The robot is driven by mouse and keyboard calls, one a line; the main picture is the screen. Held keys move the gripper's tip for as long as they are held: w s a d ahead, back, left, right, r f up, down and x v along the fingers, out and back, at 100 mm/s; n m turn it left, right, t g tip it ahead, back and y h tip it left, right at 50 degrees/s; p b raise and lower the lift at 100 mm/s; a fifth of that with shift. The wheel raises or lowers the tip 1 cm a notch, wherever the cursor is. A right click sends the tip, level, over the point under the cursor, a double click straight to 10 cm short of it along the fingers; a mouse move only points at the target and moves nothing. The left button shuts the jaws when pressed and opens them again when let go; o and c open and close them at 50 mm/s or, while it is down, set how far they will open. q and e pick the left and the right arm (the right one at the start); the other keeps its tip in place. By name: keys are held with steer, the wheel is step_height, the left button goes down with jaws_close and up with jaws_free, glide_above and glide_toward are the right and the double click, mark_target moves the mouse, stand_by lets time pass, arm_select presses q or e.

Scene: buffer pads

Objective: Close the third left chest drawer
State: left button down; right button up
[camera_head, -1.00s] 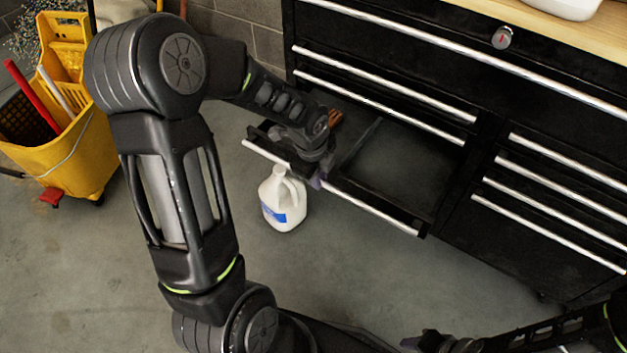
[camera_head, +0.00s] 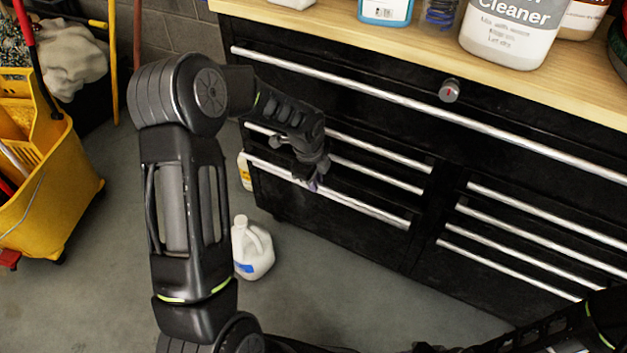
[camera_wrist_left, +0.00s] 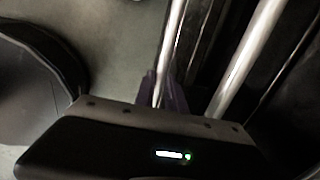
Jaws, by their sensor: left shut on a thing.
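The black tool chest (camera_head: 340,225) has silver bar handles on its left and right drawers. The third left drawer's handle (camera_head: 370,212) is the lowest one showing in the left column, and its front now sits close to the chest face. I cannot tell whether a small gap is left. My left gripper (camera_head: 314,184) is shut on this handle near its middle. In the left wrist view the purple fingertips (camera_wrist_left: 160,92) are at a silver bar, with another bar to the right. My right gripper (camera_head: 428,347) is only partly in view at the bottom edge.
A white jug (camera_head: 254,250) stands on the floor beside my left arm. A yellow mop bucket (camera_head: 50,190) is at the left. Several bottles, including a large cleaner bottle (camera_head: 510,35), stand on the wooden top (camera_head: 400,48).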

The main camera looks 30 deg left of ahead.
arm_select(q)
steer(key=shift+w, duration=0.15)
steer(key=c, duration=1.7)
jaws_free()
steer(key=r, duration=0.2)
steer(key=s+r+p, duration=0.1)
steer(key=r, duration=0.4)
steer(key=shift+s+r+p, duration=0.3)
steer(key=shift+r, duration=0.05)
